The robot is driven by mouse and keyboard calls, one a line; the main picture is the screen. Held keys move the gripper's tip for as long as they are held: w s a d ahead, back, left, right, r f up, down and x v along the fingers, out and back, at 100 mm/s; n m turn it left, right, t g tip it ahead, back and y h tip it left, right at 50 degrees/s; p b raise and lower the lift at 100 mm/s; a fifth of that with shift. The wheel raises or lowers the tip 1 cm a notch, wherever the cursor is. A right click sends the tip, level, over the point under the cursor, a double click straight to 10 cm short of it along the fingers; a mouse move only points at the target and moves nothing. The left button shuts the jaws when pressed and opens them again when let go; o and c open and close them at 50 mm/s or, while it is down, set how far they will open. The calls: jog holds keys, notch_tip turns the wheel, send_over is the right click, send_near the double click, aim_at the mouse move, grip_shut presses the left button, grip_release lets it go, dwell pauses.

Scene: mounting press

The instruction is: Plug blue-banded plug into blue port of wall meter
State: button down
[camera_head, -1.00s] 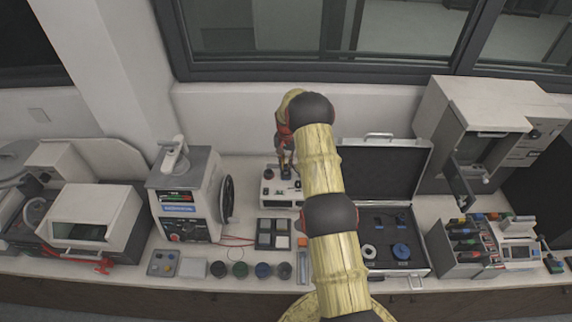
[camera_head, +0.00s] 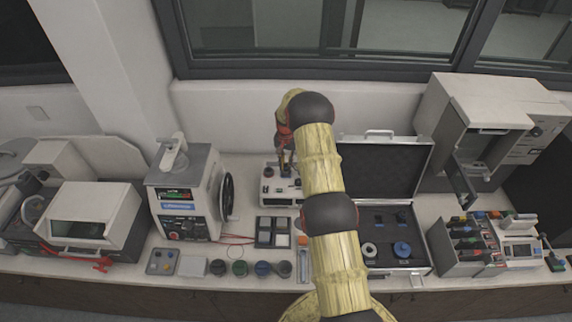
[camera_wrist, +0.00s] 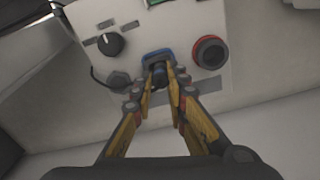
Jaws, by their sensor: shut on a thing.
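In the wrist view my gripper (camera_wrist: 160,84) is shut on a dark plug (camera_wrist: 158,74), whose body shows between the two fingertips. Just beyond it is a blue-framed port (camera_wrist: 157,57) on the white front of the meter (camera_wrist: 135,20). The plug's front end lies at the port, but I cannot tell how deep it sits. A dark cable runs from the plug area to the left. In the head view my gripper (camera_head: 286,162) points down at the white meter (camera_head: 270,186) against the wall. The plug's band is hidden.
On the meter face are a black knob (camera_wrist: 110,44) at left and a red-ringed round socket (camera_wrist: 209,52) at right. In the head view an open case (camera_head: 350,170) stands to the right and a press with a handwheel (camera_head: 185,195) to the left.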

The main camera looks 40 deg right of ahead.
jog(key=shift+f, duration=0.2)
jog(key=c, duration=1.7)
grip_release()
jog(key=shift+o, duration=0.6)
jog(key=o, duration=0.4)
jog(key=shift+c, duration=0.2)
jog(key=shift+o, duration=0.4)
jog(key=shift+r+p, duration=0.7)
jog(key=shift+r, duration=3.1)
